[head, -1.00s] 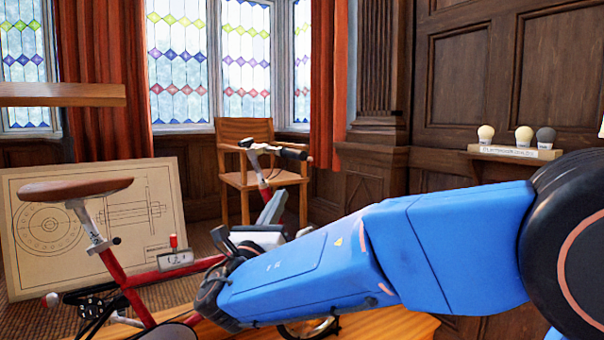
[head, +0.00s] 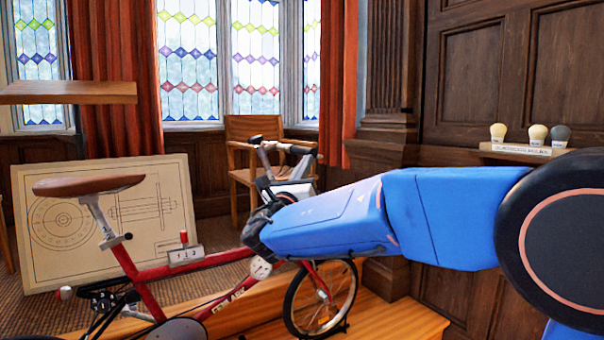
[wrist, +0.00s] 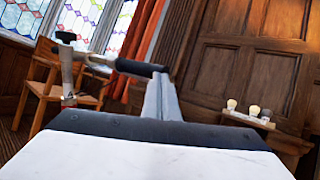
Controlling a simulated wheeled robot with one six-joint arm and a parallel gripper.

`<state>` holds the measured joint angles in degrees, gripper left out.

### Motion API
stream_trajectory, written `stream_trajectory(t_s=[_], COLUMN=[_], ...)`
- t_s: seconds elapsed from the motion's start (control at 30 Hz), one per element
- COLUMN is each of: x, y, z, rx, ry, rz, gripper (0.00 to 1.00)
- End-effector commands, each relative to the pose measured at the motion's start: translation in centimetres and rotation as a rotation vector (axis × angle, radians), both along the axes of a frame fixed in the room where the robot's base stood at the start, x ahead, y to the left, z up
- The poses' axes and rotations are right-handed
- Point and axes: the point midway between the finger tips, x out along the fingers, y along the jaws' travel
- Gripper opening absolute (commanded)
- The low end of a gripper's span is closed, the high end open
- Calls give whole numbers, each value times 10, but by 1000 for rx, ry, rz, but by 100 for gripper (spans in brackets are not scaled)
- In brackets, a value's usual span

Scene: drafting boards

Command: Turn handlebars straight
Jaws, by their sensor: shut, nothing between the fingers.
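The red bicycle (head: 150,276) stands with its saddle at the left and its front wheel (head: 321,299) at the right. Its handlebars (head: 270,147) have black grips and show just above my gripper in the head view. In the wrist view one black grip (wrist: 140,68) crosses just behind my finger tips, and the other end (wrist: 65,37) is farther left. My gripper (wrist: 164,98) is shut and empty, its grey fingers pointing toward the handlebar. In the head view my gripper (head: 303,167) is partly hidden by my blue arm, which also hides the steering stem. Contact with the grip cannot be told.
A wooden chair (head: 240,128) stands behind the handlebars. A drawing board (head: 35,252) leans behind the saddle. A wooden ledge (head: 70,93) juts in at upper left. A small shelf (head: 515,153) with three knobbed pieces is on the right panelled wall.

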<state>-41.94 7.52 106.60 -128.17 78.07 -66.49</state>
Motion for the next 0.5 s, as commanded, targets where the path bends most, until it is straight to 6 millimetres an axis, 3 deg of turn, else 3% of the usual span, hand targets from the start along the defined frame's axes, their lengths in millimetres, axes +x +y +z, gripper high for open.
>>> stream_trajectory(t_s=[0.5], x=[6], y=[-5], z=[3], rx=[1], ry=[1], rz=[-1], gripper=[0])
